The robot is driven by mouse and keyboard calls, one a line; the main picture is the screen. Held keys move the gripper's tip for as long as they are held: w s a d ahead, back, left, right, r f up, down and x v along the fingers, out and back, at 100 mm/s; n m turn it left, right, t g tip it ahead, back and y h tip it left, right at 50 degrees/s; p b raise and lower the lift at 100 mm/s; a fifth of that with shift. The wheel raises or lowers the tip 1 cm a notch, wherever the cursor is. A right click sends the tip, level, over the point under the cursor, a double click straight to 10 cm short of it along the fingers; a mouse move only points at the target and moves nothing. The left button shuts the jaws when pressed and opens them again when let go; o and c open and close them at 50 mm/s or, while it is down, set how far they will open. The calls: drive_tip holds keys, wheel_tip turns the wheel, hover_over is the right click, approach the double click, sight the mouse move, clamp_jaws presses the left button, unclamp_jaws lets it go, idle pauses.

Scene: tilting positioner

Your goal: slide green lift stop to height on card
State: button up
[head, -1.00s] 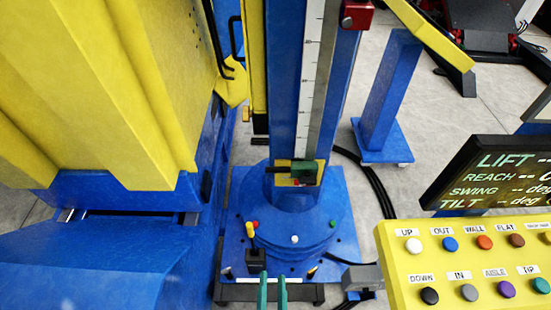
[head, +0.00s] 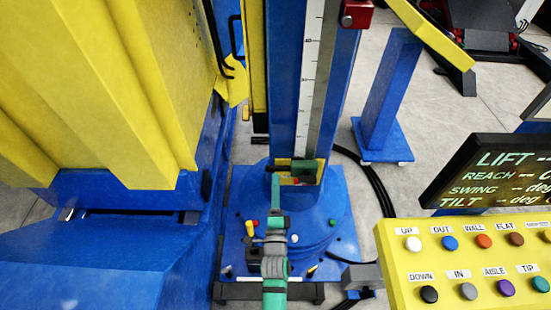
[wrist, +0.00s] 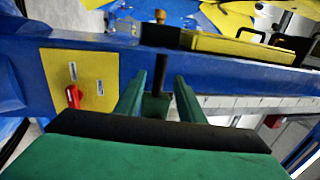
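The green lift stop (head: 309,170) sits low on the blue column, beside the pale graduated scale (head: 312,85). A dark handle sticks out from it to the left in the head view. In the wrist view the stop is a green block (wrist: 155,107) with the dark handle (wrist: 160,75) rising between my fingers. My gripper (head: 276,182) reaches up to the handle; in the wrist view its fingers (wrist: 160,82) stand apart, one on each side of the handle, with gaps showing. I see no card that I can identify.
A yellow plate (wrist: 75,92) with a red lever is beside the stop. A red block (head: 357,14) is high on the column. A yellow button panel (head: 460,275) and a display reading LIFT -- (head: 490,175) stand at right. A large yellow and blue body fills the left.

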drive_tip(key=w+r, duration=0.2)
drive_tip(key=w, duration=0.8)
drive_tip(key=shift+w, duration=0.15)
drive_tip(key=shift+a, duration=0.15)
drive_tip(key=c, duration=0.9)
drive_tip(key=shift+d, duration=0.2)
clamp_jaws()
